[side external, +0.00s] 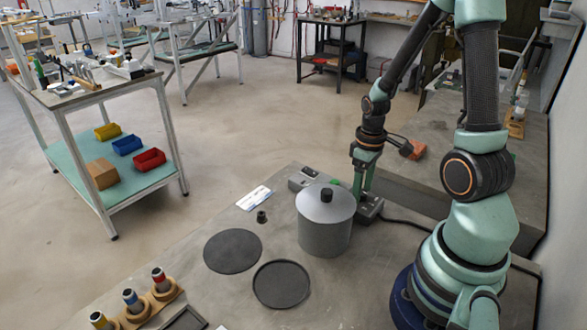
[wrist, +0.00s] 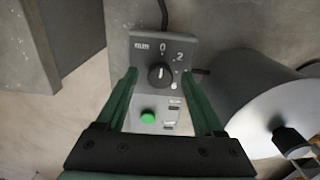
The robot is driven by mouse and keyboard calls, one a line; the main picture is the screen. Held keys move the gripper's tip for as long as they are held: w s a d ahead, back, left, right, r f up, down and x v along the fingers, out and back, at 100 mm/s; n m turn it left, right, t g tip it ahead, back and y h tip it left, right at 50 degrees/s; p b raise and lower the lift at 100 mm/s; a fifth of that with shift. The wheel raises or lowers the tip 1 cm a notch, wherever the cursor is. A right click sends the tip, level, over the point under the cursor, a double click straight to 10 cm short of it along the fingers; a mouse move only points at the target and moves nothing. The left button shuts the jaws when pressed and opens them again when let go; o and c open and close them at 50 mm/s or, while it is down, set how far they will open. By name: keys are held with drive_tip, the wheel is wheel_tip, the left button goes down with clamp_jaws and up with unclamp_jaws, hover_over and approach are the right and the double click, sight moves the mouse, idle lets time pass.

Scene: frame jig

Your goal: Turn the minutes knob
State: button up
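A dark round knob (wrist: 159,76) with a pale pointer line sits on the dark upper part of a control box (wrist: 150,47). The pointer is roughly toward the 0 of the printed scale; a 2 stands to its right. I cannot read the small label clearly. A green button (wrist: 148,116) is on the box below the knob. My gripper (wrist: 160,73) is open, with one green finger on each side of the knob in the picture; I see no contact. In the side view my gripper (side external: 362,192) points down over the control box (side external: 371,213), partly hidden by the pot.
A grey lidded pot (side external: 324,229) stands close beside the box; it also shows in the wrist view (wrist: 262,108). A second small grey device (side external: 302,179) stands behind the pot. Dark discs (side external: 233,251) lie in front. A cable (side external: 405,221) runs right from the box.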

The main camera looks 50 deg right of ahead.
wheel_tip(320, 180, up, 12)
idle(0.7)
drive_tip(key=w+a+r+t, duration=0.1)
drive_tip(key=a+r, duration=0.3)
drive_tip(key=a, duration=0.4)
drive_tip(key=w+a+r+t, duration=0.2)
drive_tip(key=a+r+t, duration=0.2)
drive_tip(key=a, duration=0.4)
drive_tip(key=shift+a+r+t, duration=0.3)
drive_tip(key=shift+r, duration=0.05)
